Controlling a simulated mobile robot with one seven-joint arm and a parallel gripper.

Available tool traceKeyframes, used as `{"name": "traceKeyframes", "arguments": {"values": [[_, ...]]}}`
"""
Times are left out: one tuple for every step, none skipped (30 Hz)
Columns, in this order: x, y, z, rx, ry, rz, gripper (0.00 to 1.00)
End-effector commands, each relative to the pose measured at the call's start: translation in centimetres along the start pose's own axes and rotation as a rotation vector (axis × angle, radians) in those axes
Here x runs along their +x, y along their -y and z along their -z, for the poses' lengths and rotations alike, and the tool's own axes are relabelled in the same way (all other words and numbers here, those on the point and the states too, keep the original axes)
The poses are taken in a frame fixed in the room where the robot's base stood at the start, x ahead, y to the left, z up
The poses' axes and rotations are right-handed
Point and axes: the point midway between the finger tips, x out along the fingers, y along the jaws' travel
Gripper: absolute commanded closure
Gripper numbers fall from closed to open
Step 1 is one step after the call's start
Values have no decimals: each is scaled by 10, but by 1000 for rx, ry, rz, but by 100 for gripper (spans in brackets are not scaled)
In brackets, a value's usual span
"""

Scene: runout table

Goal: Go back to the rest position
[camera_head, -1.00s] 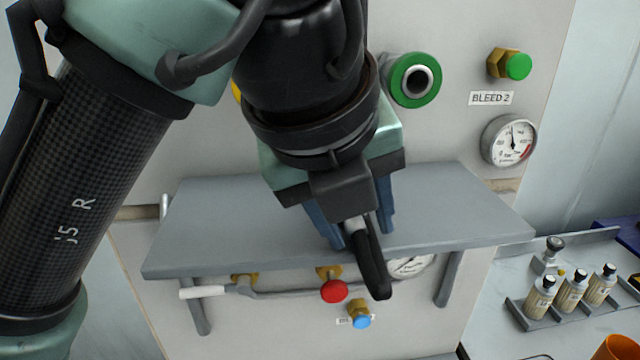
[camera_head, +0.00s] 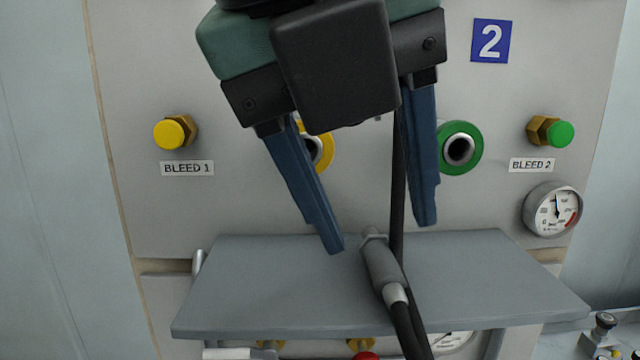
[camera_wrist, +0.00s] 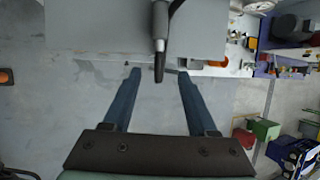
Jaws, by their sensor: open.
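My gripper (camera_head: 382,238) is open, its two blue fingers spread and pointing down in front of the panel, above the grey shelf (camera_head: 270,290). Nothing is between the fingertips in the wrist view (camera_wrist: 158,72). A dark hose with a grey connector (camera_head: 381,266) lies at the shelf, below and apart from the fingertips. It also shows in the wrist view (camera_wrist: 160,30), beyond the fingers. Part of the hose is hidden behind my gripper.
The panel carries a yellow port (camera_head: 322,150) partly behind a finger, a green port (camera_head: 460,148), a yellow knob (camera_head: 170,132), a green knob (camera_head: 560,134) and a gauge (camera_head: 552,210). Open space lies left of the panel.

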Motion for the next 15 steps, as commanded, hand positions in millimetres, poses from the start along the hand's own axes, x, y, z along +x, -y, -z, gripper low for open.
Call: {"name": "traceKeyframes", "arguments": {"values": [[-6, 0, 0, -1, 3, -1, 42], [-9, 0, 0, -1, 2, 0, 42], [-12, 0, 0, -1, 2, 0, 42], [-14, 1, 0, 0, 3, 0, 42], [-15, 1, 0, 0, 2, 1, 42], [-16, 1, 0, 1, 2, 2, 42], [-17, 1, 0, 1, 1, 2, 42], [-17, 1, 0, 1, 1, 2, 42], [-18, 1, 0, 1, 1, 2, 42], [-18, 1, 0, 2, 1, 2, 42], [-18, 1, 0, 2, 1, 3, 42], [-17, 1, 0, 2, 1, 2, 42], [-17, 1, 0, 2, 1, 2, 42], [-17, 1, 0, 0, 3, 5, 42], [-15, 4, -2, -11, 12, 17, 42]]}}
